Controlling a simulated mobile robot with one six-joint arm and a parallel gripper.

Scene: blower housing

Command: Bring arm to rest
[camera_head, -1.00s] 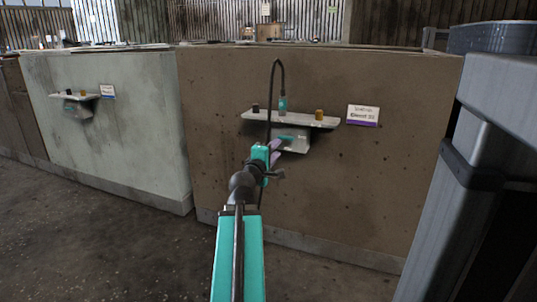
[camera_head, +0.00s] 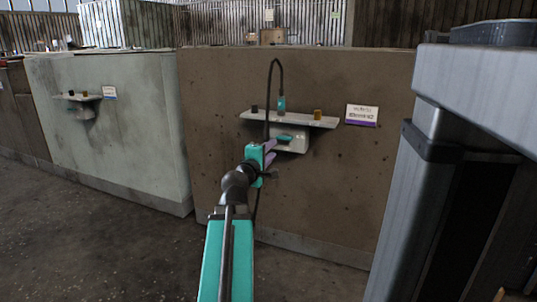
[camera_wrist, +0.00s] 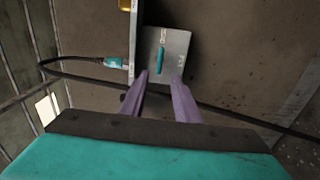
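My gripper (camera_head: 272,150) has two purple fingers, and my teal arm reaches forward toward the brown wall panel. In the wrist view my gripper (camera_wrist: 162,78) has its fingers apart, with nothing visible held between them. Beyond the fingertips is a grey bracket (camera_head: 291,146) under a small shelf (camera_head: 310,121). A teal lever (camera_wrist: 160,62) on the bracket shows between the fingers in the wrist view. I cannot tell the exact gap between fingertips and bracket.
A black hose (camera_head: 270,80) loops above the shelf, ending in a teal connector (camera_head: 281,103). Dark (camera_head: 254,110) and yellow (camera_head: 317,114) knobs flank it. A label (camera_head: 362,115) is right of the shelf. A large grey metal body (camera_head: 425,190) stands close on the right.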

